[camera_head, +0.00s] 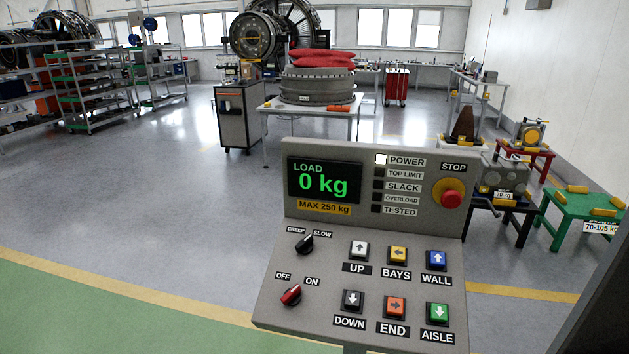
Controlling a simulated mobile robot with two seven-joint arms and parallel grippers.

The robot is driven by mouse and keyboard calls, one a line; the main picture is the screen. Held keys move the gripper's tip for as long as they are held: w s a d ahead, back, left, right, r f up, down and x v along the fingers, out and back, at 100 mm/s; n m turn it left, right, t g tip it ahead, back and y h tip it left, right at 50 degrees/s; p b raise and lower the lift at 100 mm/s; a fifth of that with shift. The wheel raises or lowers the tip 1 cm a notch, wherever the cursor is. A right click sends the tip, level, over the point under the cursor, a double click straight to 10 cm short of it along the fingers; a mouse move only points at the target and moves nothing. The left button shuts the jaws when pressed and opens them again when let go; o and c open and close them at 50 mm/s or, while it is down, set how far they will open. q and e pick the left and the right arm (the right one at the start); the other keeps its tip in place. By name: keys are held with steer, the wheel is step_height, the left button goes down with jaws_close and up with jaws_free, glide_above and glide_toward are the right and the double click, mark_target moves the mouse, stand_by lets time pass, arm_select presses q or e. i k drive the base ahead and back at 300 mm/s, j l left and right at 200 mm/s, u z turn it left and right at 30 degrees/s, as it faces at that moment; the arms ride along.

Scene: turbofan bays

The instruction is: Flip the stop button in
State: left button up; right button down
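The stop button (451,199) is a red mushroom head on a round yellow base, under the word STOP at the upper right of the grey control panel (300,326). Its red head stands out from the base toward the lower right. Nothing touches it. The display (324,181) reads LOAD 0 kg, and the POWER lamp (381,159) is lit white. The other lamps are dark. Neither of my grippers is in view.
The panel also has a black creep/slow knob (304,244), a red off/on knob (291,294) and several arrow buttons. Behind it stand a white table (342,126) with a ring part and a green stand (580,229). Open floor lies left.

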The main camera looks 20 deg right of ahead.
mark_target(451, 199)
steer(key=z, duration=1.55)
